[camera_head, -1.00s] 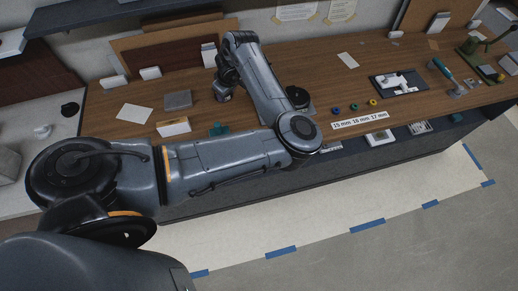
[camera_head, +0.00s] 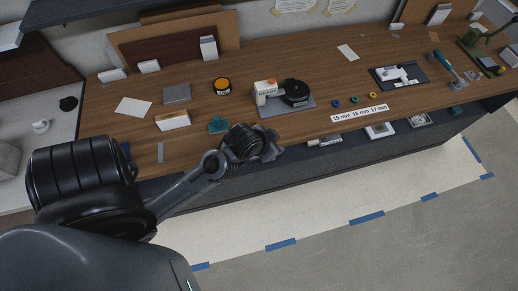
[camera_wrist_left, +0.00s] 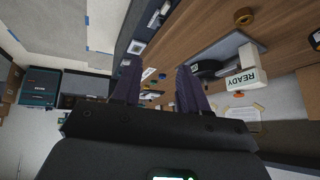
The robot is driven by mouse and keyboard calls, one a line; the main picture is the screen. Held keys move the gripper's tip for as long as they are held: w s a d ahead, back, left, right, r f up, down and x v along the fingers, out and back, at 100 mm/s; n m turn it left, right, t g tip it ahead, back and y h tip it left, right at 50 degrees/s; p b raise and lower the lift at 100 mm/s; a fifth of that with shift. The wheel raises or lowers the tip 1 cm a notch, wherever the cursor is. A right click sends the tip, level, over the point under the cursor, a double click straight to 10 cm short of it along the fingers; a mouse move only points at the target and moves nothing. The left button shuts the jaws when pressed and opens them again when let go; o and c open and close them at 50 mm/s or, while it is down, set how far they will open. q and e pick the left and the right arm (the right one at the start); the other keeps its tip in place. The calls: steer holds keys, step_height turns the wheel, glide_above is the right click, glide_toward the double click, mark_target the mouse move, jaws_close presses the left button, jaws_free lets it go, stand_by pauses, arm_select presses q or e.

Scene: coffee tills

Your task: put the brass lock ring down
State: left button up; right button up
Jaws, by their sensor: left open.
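A brass-coloured ring (camera_wrist_left: 243,16) lies on the wooden bench at the top of the left wrist view, apart from my left fingers. I cannot make it out in the head view, where my left gripper and wrist cover part of the bench. My left gripper (camera_wrist_left: 157,82) is open, with nothing between its two fingers. In the head view, my left gripper (camera_head: 272,150) is over the bench's front edge, in front of the white and black device (camera_head: 266,92). That device shows a READY label in the left wrist view. My right gripper is in neither view.
A dark round container with an orange top (camera_head: 222,86) stands left of the device. A teal item (camera_head: 218,124) sits near the bench front. Small coloured rings (camera_head: 353,100) lie behind a size label strip (camera_head: 360,117). A grey tray (camera_head: 398,77) is further right.

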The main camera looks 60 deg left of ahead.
arm_select(q)
steer(key=s+d+f+m+g+h, duration=0.1)
steer(key=s+d+f+m+g, duration=0.1)
steer(key=s+d, duration=0.7)
step_height(320, 180, down, 3)
steer(key=shift+s+d+r+g+h, duration=0.15)
steer(key=shift+s+g+h, duration=0.25)
steer(key=shift+s+g, duration=0.3)
step_height(320, 180, up, 12)
steer(key=p, duration=1.2)
